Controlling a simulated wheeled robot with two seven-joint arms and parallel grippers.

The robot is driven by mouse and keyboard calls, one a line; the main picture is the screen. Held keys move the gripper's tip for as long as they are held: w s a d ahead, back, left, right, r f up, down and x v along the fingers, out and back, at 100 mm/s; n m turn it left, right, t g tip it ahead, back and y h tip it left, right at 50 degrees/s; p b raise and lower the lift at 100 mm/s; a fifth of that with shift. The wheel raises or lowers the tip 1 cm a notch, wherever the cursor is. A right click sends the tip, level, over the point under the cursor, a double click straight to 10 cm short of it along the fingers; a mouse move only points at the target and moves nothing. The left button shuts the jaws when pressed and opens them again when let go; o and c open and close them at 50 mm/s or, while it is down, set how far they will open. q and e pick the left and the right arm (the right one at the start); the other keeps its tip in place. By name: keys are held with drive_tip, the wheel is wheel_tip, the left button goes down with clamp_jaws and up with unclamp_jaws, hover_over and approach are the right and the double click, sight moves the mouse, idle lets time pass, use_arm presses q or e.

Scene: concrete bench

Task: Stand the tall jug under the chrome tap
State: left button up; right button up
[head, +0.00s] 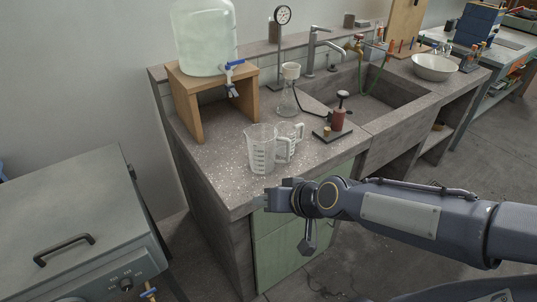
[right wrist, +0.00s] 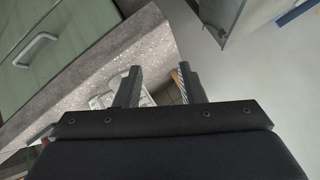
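Two clear measuring jugs stand upright, close together, near the bench's front left. The left one, which looks taller (head: 262,150), partly overlaps the shorter jug (head: 286,132). The chrome tap (head: 312,52) rises behind the sink, to the right of and beyond the jugs. My right gripper (head: 275,198) is in front of and below the jugs, by the bench's front edge. In the right wrist view its two fingers (right wrist: 159,82) are apart with nothing gripped. Clear jug parts (right wrist: 103,101) show beside and beyond the left finger, partly hidden. My left gripper is out of view.
A wooden stand (head: 188,108) with a water tank (head: 204,35) stands left of the jugs. A flask with funnel (head: 288,98) and a red device on a dark plate (head: 337,120) stand between jugs and sink (head: 378,82). A grey cabinet (head: 75,215) is at left.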

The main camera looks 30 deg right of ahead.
drive_tip(key=w+d+f+m+t+h+p, duration=0.1)
drive_tip(key=w+d+m+h+p, duration=0.1)
drive_tip(key=w+d+h, duration=0.4)
drive_tip(key=t+h+p, duration=0.1)
drive_tip(key=h, duration=0.2)
approach(288, 155)
drive_tip(key=x, duration=1)
drive_tip(key=shift+w+d+f, duration=0.2)
drive_tip(key=shift+w, duration=0.05)
drive_tip(key=shift+h, duration=0.3)
clamp_jaws()
